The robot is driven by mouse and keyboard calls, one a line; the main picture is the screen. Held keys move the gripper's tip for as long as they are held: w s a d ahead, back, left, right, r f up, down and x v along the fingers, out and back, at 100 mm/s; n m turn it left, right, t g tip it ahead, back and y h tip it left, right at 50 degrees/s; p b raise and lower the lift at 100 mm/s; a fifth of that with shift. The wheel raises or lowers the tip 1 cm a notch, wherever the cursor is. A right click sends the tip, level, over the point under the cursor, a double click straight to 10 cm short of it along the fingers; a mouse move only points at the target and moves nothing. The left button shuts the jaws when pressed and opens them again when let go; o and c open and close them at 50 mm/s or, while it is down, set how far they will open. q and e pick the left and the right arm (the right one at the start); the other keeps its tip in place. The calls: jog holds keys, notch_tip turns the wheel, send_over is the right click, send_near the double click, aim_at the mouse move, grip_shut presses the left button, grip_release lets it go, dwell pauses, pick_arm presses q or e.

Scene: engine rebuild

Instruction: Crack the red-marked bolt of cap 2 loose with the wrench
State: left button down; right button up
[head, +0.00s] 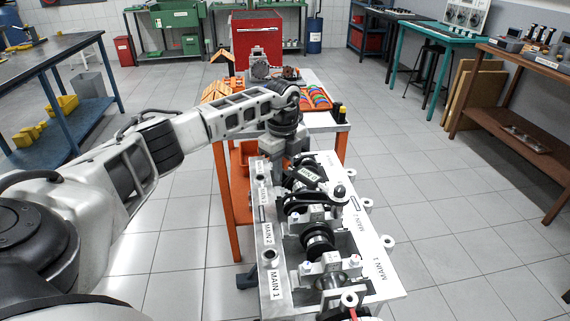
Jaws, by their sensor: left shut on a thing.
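The engine block (272,284) stands in front of me, with labels such as MAIN 1 and MAIN 2 along its sides. A dark crankshaft (318,240) lies along its middle, with pale bearing caps across it. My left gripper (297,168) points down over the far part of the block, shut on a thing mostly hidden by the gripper. A dark bar with a round end (338,191) lies just below it; I cannot tell whether this is the wrench. My right gripper is out of view.
An orange-legged cart (341,150) stands behind the block, carrying a tray of colored parts (315,97). A red cabinet (257,42) stands farther back. A blue-legged bench (52,45) is at left, a brown bench (520,60) at right. Tiled floor is clear on both sides.

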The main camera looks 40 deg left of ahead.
pick_arm(q)
jog(key=shift+s+r+n+p, duration=0.1)
jog(key=shift+s+n+p, duration=0.2)
jog(key=shift+s, duration=0.1)
jog(key=shift+s+n+p, duration=0.5)
jog(key=shift+s+p, duration=0.25)
jog(key=shift+s, duration=0.05)
jog(key=shift+s, duration=0.1)
dwell(0.4)
jog(key=shift+s+n, duration=0.6)
jog(key=shift+s, duration=0.15)
jog(key=shift+d, duration=0.1)
jog(key=shift+s+d+n, duration=0.1)
jog(key=shift+s+n, duration=0.3)
jog(key=shift+s, duration=0.45)
jog(key=shift+s+d+n, duration=0.1)
jog(key=shift+s+n, duration=0.05)
jog(key=shift+n, duration=0.15)
